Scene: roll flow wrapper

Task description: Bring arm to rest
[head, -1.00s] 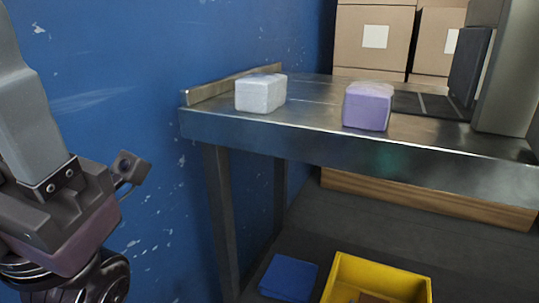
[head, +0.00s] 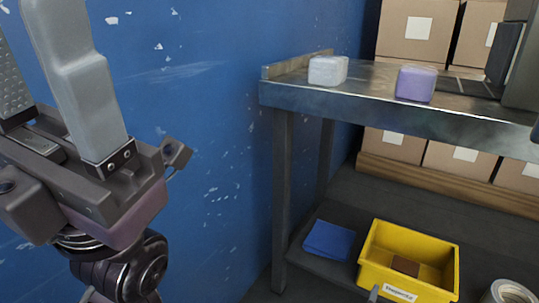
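My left gripper (head: 32,60) is at the left of the head view, raised in front of the blue wall. Its two grey fingers point up, with a gap between them and nothing in it. The tip of one finger is cut off by the picture edge. The gripper is well to the left of the metal table (head: 390,118) and apart from it. My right gripper does not show.
A white wrapped block (head: 327,71) and a purple block (head: 416,84) sit on the table. Below are a blue flat item (head: 329,239), a yellow bin (head: 410,283) holding a brown piece (head: 405,266), and a roll (head: 509,292). Cardboard boxes (head: 417,32) stand behind.

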